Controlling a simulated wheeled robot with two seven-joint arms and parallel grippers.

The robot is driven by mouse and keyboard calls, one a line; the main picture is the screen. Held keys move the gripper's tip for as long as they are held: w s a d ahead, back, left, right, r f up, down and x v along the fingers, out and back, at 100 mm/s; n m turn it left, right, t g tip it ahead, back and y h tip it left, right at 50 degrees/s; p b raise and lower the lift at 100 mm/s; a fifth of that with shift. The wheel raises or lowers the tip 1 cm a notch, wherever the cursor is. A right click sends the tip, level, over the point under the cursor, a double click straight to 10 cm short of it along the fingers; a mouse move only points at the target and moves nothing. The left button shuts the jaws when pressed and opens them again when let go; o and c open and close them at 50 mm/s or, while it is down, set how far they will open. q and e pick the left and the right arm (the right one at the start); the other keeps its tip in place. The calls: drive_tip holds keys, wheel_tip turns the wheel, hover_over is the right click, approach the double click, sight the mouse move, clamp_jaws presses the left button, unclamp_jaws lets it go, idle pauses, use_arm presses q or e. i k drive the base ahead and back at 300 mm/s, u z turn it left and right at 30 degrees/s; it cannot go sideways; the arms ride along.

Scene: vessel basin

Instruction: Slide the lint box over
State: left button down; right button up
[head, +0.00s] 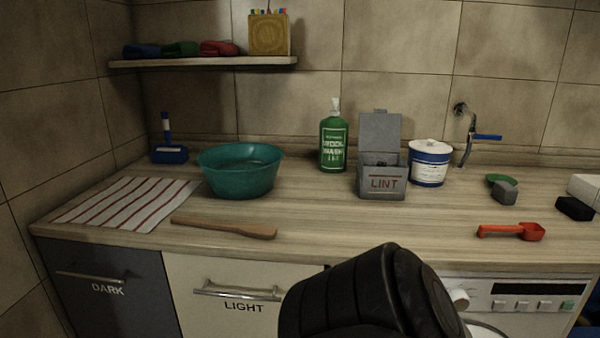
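The grey lint box (382,185) stands on the wooden counter (330,215), right of the middle, with "LINT" on its front. Its lid (380,132) is raised upright at the back, and something dark shows inside. A white and blue tub (429,163) stands close at its right. A green wool wash bottle (333,140) stands to its left, a little farther back. A black part of my own arm rises from the bottom edge in front of the counter. Neither of my grippers shows.
A teal basin (240,170), wooden paddle (224,227) and striped cloth (128,204) lie left. A blue-handled tap (487,137) is behind. Counter before the box is clear.

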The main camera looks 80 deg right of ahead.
sight(389, 182)
drive_tip(key=i, duration=0.3)
drive_tip(key=z, duration=3.85)
